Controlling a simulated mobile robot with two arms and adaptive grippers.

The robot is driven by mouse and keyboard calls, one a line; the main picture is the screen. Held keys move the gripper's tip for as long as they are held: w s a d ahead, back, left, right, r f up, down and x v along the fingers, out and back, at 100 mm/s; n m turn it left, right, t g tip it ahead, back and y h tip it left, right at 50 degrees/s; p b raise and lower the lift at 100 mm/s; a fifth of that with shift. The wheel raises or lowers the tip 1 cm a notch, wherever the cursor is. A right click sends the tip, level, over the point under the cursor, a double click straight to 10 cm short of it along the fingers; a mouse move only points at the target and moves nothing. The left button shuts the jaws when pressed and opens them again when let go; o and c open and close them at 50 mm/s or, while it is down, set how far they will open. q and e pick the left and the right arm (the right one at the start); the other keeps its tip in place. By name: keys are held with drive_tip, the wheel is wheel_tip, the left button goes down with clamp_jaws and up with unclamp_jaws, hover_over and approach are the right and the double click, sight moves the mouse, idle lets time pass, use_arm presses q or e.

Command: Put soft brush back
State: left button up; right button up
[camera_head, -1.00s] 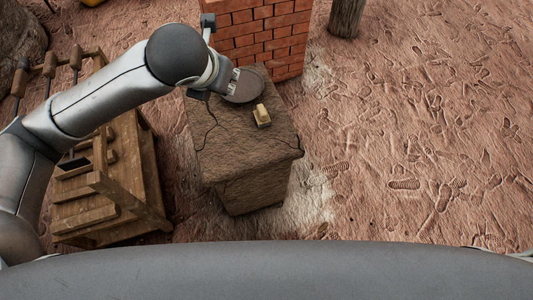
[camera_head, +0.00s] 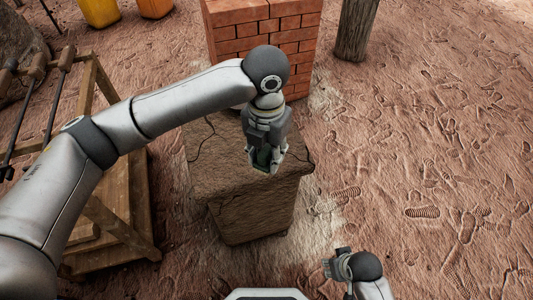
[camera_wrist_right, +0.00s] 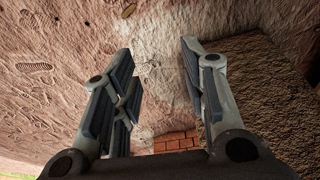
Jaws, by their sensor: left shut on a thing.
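My left gripper (camera_head: 266,165) points down over the stone pedestal (camera_head: 215,178), near its front right edge. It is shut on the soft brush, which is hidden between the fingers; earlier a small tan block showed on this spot. My right gripper (camera_head: 331,266) is low in front of the pedestal, to its right. In the right wrist view the right gripper's (camera_wrist_right: 158,70) fingers are wide apart with nothing between them.
A wooden rack (camera_head: 130,205) stands left of the pedestal, partly behind my left arm. A brick stack (camera_head: 235,42) stands behind the pedestal, with a wooden post (camera_head: 356,30) to its right. Yellow (camera_head: 99,11) and orange (camera_head: 155,7) containers are at the back left. Ground at right is open.

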use_arm(q)
drive_tip(key=w+f, duration=0.2)
drive_tip(key=w+f+b, duration=0.1)
drive_tip(key=w+f, duration=0.1)
drive_tip(key=w, duration=0.1)
drive_tip(key=w+f+b, duration=0.1)
drive_tip(key=w+f, duration=0.1)
drive_tip(key=w, duration=0.1)
drive_tip(key=shift+f, duration=0.4)
drive_tip(key=shift+w+f, duration=0.3)
drive_tip(key=shift+f, duration=0.05)
drive_tip(key=f+b, duration=0.1)
drive_tip(key=f, duration=0.2)
drive_tip(key=shift+w+f, duration=0.2)
drive_tip(key=o, duration=1.1)
drive_tip(key=shift+c, duration=0.2)
use_arm(e)
drive_tip(key=w+v, duration=0.2)
drive_tip(key=v, duration=0.9)
drive_tip(key=shift+r+t, duration=0.3)
drive_tip(key=shift+r, duration=0.2)
use_arm(q)
drive_tip(key=shift+r, duration=0.1)
use_arm(e)
drive_tip(key=shift+w, duration=0.1)
